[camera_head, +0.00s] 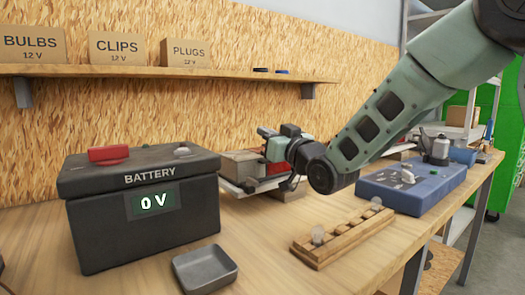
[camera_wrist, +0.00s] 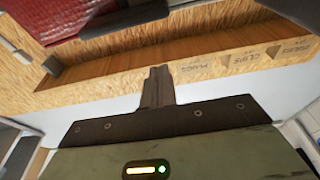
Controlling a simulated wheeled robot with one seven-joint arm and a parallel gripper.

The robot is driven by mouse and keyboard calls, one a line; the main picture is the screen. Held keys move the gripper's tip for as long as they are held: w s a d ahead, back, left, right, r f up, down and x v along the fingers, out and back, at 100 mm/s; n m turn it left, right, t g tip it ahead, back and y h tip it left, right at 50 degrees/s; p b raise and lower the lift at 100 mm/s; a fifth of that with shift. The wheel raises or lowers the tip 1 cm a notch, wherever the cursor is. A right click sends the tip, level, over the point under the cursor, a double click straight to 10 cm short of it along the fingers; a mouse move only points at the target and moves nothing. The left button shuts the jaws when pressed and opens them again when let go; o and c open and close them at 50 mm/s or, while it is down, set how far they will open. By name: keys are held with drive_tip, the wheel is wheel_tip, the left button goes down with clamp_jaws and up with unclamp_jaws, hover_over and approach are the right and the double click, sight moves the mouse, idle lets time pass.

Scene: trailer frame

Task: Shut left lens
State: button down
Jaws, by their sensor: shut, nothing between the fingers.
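The trailer frame (camera_head: 236,187), a pale metal bar with lamp parts, stands on the bench behind and right of the battery. A brownish-grey box-like part (camera_head: 240,164) is at its left end, and a red lens part (camera_head: 272,184) shows beside it, partly hidden by my wrist. I cannot tell how far the left lens stands open. In the wrist view a red ribbed lens surface (camera_wrist: 75,16) fills the top left corner, close to the camera. My gripper (camera_wrist: 158,72) has its fingers together and empty, pointing towards the shelf side; its fingertips are hidden in the head view.
A black battery (camera_head: 145,205) reading 0 V stands at the left. A grey tray (camera_head: 204,268), a wooden rack with bulbs (camera_head: 342,234) and a blue case (camera_head: 412,185) lie in front and right. A shelf (camera_head: 150,71) with boxes runs along the wall.

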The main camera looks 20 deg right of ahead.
drive_tip(key=f+b, duration=0.1)
drive_tip(key=s+f+b, duration=0.1)
drive_tip(key=shift+d+f+t+b, duration=0.1)
drive_tip(key=shift+d+t+b, duration=0.05)
drive_tip(key=shift+t+b, duration=0.2)
drive_tip(key=f+b, duration=0.1)
drive_tip(key=s+f+b, duration=0.1)
drive_tip(key=b, duration=0.3)
drive_tip(key=shift+s+d+f, duration=0.25)
drive_tip(key=shift+f, duration=0.15)
drive_tip(key=shift+r, duration=0.1)
wheel_tip(320, 180, up, 10)
drive_tip(key=p, duration=0.2)
drive_tip(key=shift+p, duration=0.35)
